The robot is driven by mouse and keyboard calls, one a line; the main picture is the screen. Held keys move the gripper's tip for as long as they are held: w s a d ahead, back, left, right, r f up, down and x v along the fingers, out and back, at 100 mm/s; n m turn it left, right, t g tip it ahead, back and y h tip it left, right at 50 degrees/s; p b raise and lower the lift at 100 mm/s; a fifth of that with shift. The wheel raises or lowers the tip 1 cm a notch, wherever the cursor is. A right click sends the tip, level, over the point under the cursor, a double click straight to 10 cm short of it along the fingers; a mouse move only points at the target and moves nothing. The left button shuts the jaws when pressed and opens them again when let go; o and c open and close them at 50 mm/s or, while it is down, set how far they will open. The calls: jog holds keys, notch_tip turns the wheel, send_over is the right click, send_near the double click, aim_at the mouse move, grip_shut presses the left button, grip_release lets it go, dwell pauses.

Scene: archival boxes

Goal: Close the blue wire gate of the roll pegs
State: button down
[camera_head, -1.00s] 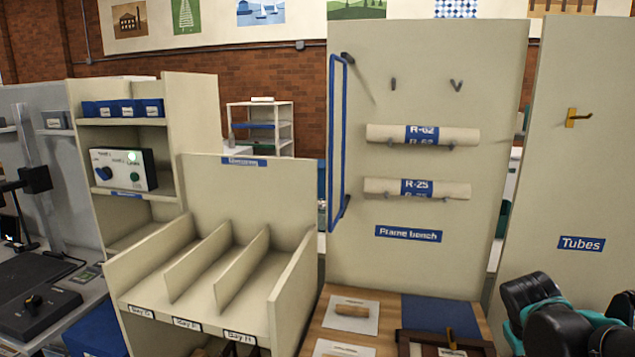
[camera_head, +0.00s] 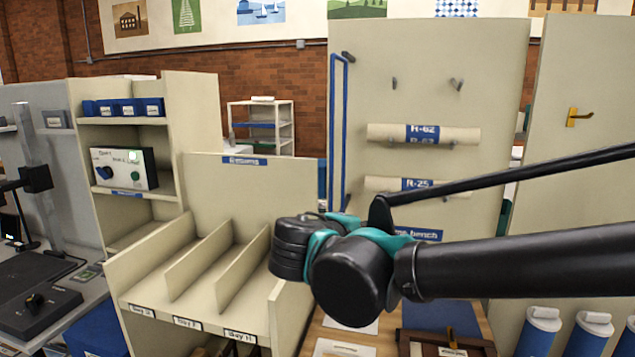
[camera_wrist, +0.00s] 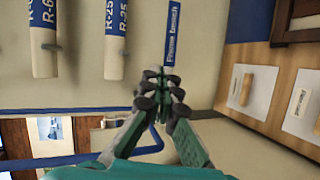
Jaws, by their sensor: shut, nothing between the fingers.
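The blue wire gate (camera_head: 347,130) is a tall narrow loop at the left edge of the beige panel (camera_head: 430,55). It stands out from the panel, swung away from the rolls. Roll R-62 (camera_head: 395,132) and roll R-25 (camera_head: 385,184) rest on pegs, uncovered by the gate. In the wrist view my gripper (camera_wrist: 162,85) is shut and empty, in front of the panel near the frame bench label (camera_wrist: 173,30). Blue wire (camera_wrist: 150,148) shows beyond the fingers there; I cannot tell whether they touch it.
A beige divided bay rack (camera_head: 190,265) stands left of the panel. The bench below carries white cards (camera_wrist: 245,92) with small wooden pieces. Two bare pegs sit above the rolls.

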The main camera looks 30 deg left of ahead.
jog(key=s+a+r+n+t+y, duration=0.2)
jog(key=s+a+r, duration=0.35)
jog(key=s, duration=0.25)
jog(key=s+a+r+n+t+y, duration=0.1)
jog(key=s+a+r+y, duration=0.2)
jog(key=s+a+r, duration=0.45)
jog(key=w+d+f, duration=0.2)
jog(key=w+d, duration=0.2)
jog(key=w, duration=0.6)
jog(key=shift+d, duration=0.15)
